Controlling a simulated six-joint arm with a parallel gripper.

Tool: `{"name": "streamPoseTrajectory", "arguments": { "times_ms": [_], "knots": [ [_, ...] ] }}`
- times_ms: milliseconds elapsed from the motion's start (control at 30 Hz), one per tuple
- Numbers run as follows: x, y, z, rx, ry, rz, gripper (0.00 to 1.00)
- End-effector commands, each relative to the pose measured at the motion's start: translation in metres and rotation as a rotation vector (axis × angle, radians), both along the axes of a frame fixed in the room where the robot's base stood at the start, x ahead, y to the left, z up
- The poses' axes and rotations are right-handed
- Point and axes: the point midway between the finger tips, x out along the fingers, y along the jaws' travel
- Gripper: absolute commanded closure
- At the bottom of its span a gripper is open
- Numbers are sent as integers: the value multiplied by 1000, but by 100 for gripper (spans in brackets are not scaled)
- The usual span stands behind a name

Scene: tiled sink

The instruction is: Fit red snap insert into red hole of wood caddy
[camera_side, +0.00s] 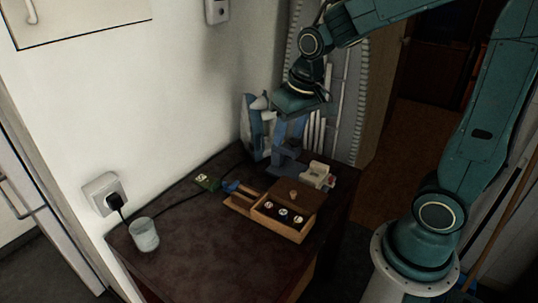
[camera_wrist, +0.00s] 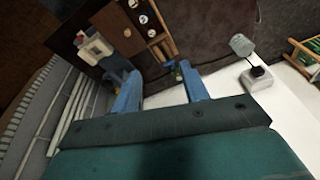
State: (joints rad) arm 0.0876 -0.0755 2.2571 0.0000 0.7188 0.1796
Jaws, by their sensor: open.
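The wood caddy (camera_side: 285,236) is an open box on the dark table, with several round fittings in a row and a brown knob-like piece (camera_side: 293,195) behind them. In the wrist view the caddy (camera_wrist: 157,39) is at the top centre, beyond my fingers. My gripper (camera_side: 273,152) is open and hangs above the back of the table, behind the caddy. In the wrist view my gripper (camera_wrist: 161,88) shows two blue fingers spread apart, with nothing held between them.
A white block-like object (camera_side: 317,175) stands behind the caddy. A blue item (camera_side: 232,186) and a green piece (camera_side: 207,182) lie to its left. A cup (camera_side: 144,235) stands near a wall socket (camera_side: 103,193) with a cable. The front of the table is clear.

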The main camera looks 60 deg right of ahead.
Motion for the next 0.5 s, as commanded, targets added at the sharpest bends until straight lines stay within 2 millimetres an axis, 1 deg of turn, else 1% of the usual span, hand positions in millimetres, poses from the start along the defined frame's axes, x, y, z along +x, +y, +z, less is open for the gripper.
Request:
{"name": "streamPoseTrajectory", "arguments": {
  "times_ms": [33,200,500],
  "knots": [
    [-9,3,9,-5,-20,17,55],
    [-38,10,32,-18,-72,70,55],
    [-92,21,58,-47,-164,165,55]
  ]
}}
